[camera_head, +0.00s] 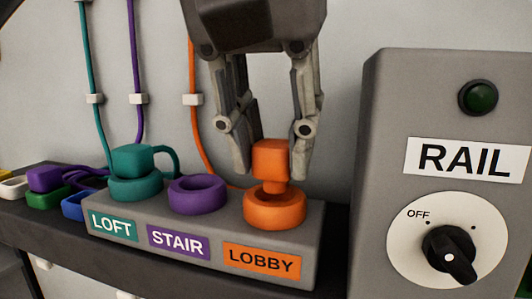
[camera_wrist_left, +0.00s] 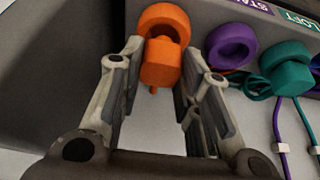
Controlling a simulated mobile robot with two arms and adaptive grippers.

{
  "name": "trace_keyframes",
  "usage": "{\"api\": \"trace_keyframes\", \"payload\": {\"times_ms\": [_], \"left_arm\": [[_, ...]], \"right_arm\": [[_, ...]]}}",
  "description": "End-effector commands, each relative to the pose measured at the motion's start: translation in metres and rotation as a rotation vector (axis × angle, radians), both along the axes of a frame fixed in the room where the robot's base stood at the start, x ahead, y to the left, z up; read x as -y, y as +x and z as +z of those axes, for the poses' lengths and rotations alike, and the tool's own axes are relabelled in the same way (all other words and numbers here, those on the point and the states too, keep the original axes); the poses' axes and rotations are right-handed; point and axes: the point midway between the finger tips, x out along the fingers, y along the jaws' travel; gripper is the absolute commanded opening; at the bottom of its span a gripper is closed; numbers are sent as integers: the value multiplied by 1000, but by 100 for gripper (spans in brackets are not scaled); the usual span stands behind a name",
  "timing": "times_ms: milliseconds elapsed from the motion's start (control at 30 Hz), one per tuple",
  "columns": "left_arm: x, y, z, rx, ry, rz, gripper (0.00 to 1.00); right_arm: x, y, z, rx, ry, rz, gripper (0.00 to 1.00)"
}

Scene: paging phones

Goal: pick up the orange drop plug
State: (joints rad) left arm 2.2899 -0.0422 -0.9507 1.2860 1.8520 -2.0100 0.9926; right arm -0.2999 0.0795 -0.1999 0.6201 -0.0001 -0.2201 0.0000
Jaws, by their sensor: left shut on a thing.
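The orange drop plug (camera_head: 271,157) stands upright at the orange ring socket (camera_head: 274,212) above the LOBBY label, with its narrow neck reaching down to the ring's opening. Whether the neck's end is still inside the ring I cannot tell. My left gripper (camera_head: 269,172) comes from above, shut on the plug's blocky head with one finger on each side. In the left wrist view the plug (camera_wrist_left: 160,62) lies between the fingers, close to the orange ring (camera_wrist_left: 164,20). My right gripper is not in view.
The teal plug (camera_head: 139,159) sits on the LOFT socket. The purple STAIR ring (camera_head: 199,194) is empty. A purple plug (camera_head: 45,178) lies at the left among coloured pieces. The grey RAIL box (camera_head: 391,130) with its dial (camera_head: 448,250) stands close on the right.

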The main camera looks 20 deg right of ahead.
Motion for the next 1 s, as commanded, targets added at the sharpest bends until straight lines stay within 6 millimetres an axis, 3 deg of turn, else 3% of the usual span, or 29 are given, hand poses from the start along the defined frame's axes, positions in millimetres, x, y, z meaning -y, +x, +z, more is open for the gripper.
{"api": "trace_keyframes", "payload": {"times_ms": [100,400,500,700,1000], "left_arm": [[0,-1,16,3,-2,5,7],[-17,-58,82,10,-2,4,7],[-25,-84,92,8,-2,2,7],[-35,-118,106,4,-1,4,7],[-39,-134,113,0,0,1,7]], "right_arm": [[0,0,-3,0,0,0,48],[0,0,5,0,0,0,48],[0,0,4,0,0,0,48],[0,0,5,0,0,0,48],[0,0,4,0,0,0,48]]}}
